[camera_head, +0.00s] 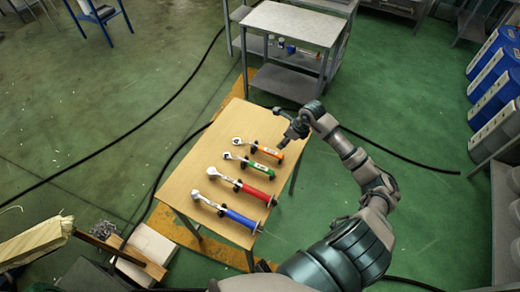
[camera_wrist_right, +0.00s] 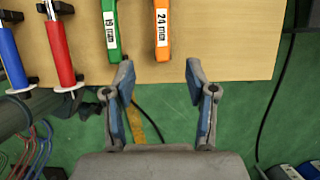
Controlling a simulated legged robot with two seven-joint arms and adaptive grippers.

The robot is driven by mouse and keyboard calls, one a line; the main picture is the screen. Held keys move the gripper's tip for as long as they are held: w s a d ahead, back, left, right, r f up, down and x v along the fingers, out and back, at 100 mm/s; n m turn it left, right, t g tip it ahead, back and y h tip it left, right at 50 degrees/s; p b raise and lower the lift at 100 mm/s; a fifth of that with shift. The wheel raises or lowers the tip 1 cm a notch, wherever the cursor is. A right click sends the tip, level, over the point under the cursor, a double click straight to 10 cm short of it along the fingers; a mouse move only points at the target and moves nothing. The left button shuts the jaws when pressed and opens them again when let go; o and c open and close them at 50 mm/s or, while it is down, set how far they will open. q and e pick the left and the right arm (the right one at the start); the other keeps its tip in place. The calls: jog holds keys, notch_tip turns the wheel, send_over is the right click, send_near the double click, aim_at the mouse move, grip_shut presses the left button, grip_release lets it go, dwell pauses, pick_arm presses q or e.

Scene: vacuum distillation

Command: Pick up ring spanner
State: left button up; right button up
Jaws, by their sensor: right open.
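Two short spanners lie on the wooden table: one with an orange handle (camera_head: 268,151) and one with a green handle (camera_head: 255,165). In the right wrist view the orange handle (camera_wrist_right: 162,30) reads 24 mm and the green handle (camera_wrist_right: 111,32) carries another size label. I cannot tell surely which is the ring spanner; the metal heads are small in the head view. My right gripper (camera_head: 281,144) is open and empty at the table's right edge, by the orange handle's end. In the right wrist view its fingers (camera_wrist_right: 160,76) are spread short of the handle ends. My left gripper is out of view.
The wooden table (camera_head: 205,150) also holds a red-handled tool (camera_head: 255,192) and a blue-handled tool (camera_head: 240,217) nearer me, in dark holders. A grey metal cart (camera_head: 295,22) stands behind. Cables cross the green floor. Blue-and-white containers (camera_head: 492,92) stand at right.

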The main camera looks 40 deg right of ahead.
send_near(274, 152)
jog(key=x, duration=0.5)
jog(key=shift+w+a+f, duration=0.15)
jog(key=shift+w, duration=0.05)
jog(key=x, duration=0.5)
jog(key=shift+s+a, duration=0.15)
jog(key=shift+c, duration=0.7)
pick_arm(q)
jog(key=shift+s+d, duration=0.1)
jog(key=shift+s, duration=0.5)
pick_arm(e)
jog(key=shift+d, duration=0.2)
grip_shut()
